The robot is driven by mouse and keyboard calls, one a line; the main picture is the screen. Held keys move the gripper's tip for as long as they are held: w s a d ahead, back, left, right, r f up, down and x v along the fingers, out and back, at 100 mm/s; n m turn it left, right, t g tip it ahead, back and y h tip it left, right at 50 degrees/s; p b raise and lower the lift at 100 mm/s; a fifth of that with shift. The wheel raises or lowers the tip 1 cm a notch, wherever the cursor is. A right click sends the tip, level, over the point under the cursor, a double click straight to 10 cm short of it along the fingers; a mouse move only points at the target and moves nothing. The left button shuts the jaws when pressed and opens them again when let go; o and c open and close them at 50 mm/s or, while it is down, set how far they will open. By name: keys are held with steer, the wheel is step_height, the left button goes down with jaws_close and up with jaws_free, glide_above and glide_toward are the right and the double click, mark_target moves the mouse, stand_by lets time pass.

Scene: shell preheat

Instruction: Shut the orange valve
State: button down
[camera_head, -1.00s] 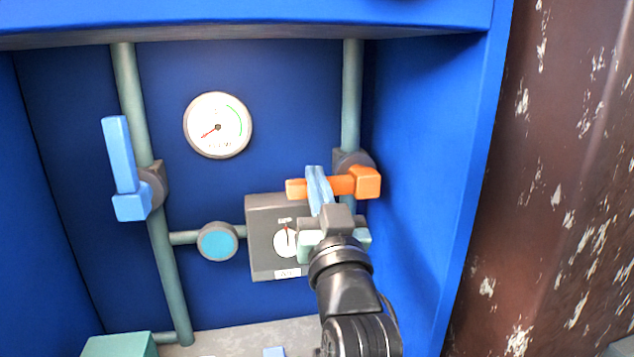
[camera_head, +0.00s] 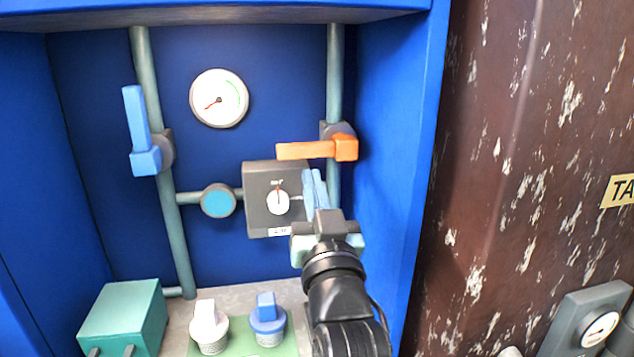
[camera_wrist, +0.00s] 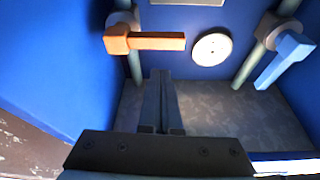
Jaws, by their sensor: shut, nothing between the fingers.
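The orange valve handle (camera_head: 310,150) sits on the right vertical pipe and lies crosswise to it, its free end pointing left. In the wrist view the orange handle (camera_wrist: 155,41) lies beyond my fingertips, with a gap between. My gripper (camera_head: 314,174) has its light blue fingers shut and empty, just below the handle in the picture. My gripper (camera_wrist: 160,74) shows its fingers together in the wrist view too. Nothing hides the handle in the head view.
A blue valve handle (camera_head: 138,130) stands upright along the left pipe. A round gauge (camera_head: 219,98) and a grey dial box (camera_head: 260,220) are on the back wall. Blue side walls (camera_head: 385,150) bound the cabinet. A teal box (camera_head: 125,315) and blue knob (camera_head: 267,312) stand below.

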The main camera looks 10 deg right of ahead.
stand_by(0.3)
steer(key=s+a+r+n+t, duration=0.1)
steer(key=s+a+r+t, duration=0.25)
steer(key=s+r, duration=0.75)
steer(key=s+a+r+t, duration=0.2)
steer(key=s+a+r, duration=0.2)
steer(key=s+r, duration=0.7)
step_height(320, 180, up, 25)
steer(key=p, duration=2.5)
steer(key=shift+w+f, duration=0.2)
